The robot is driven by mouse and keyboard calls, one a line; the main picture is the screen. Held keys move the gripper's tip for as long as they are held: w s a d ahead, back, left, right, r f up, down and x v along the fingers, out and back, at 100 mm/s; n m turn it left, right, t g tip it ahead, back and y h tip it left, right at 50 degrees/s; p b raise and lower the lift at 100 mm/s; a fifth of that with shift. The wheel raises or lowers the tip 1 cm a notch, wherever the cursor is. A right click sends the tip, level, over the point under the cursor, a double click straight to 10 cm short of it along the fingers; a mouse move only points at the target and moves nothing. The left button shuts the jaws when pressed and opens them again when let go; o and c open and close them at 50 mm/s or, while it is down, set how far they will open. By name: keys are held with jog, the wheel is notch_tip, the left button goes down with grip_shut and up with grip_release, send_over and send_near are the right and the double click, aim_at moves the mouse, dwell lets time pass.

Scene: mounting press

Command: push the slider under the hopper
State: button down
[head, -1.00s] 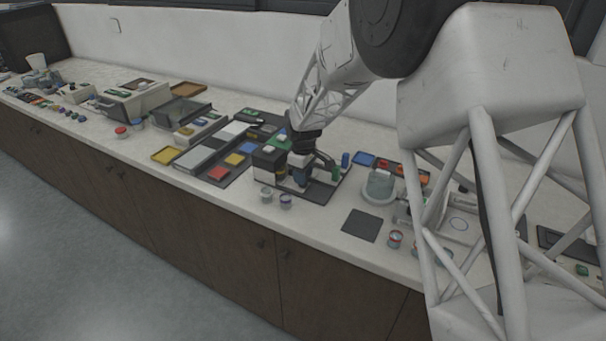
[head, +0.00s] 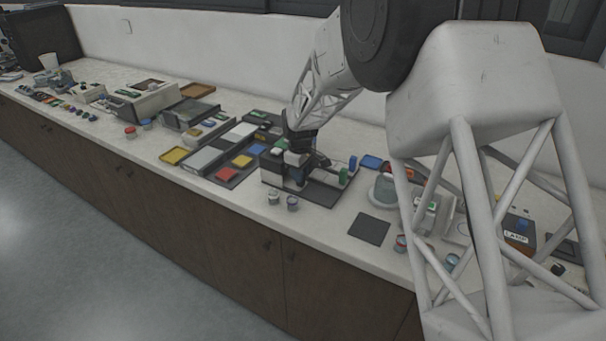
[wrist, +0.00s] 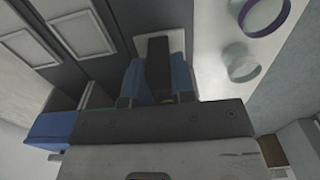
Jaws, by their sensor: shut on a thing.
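My gripper (wrist: 159,84) is shut on a dark upright handle (wrist: 158,60), which I take to be the slider's; its blue fingers stand on either side of it. A white surface (wrist: 177,38) shows just beyond the handle in the wrist view. In the head view my gripper (head: 299,178) is low over the dark base (head: 318,195) of the press. A white block with a dark top (head: 272,172) stands close to its left. A green post (head: 343,177) and a blue post (head: 352,162) stand at the right. My arm partly hides the press, and I cannot tell which part is the hopper.
Two small cups (head: 273,198) (head: 292,203) stand at the counter's front edge, close to the press. Coloured trays (head: 226,173) lie left of it. A bare dark mat (head: 369,229) lies to the right. My arm covers much of the right side.

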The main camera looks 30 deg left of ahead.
jog(key=c, duration=1)
grip_release()
jog(key=shift+a, duration=0.15)
jog(key=shift+o, duration=0.2)
jog(key=shift+r, duration=0.15)
jog(key=shift+r, duration=3.8)
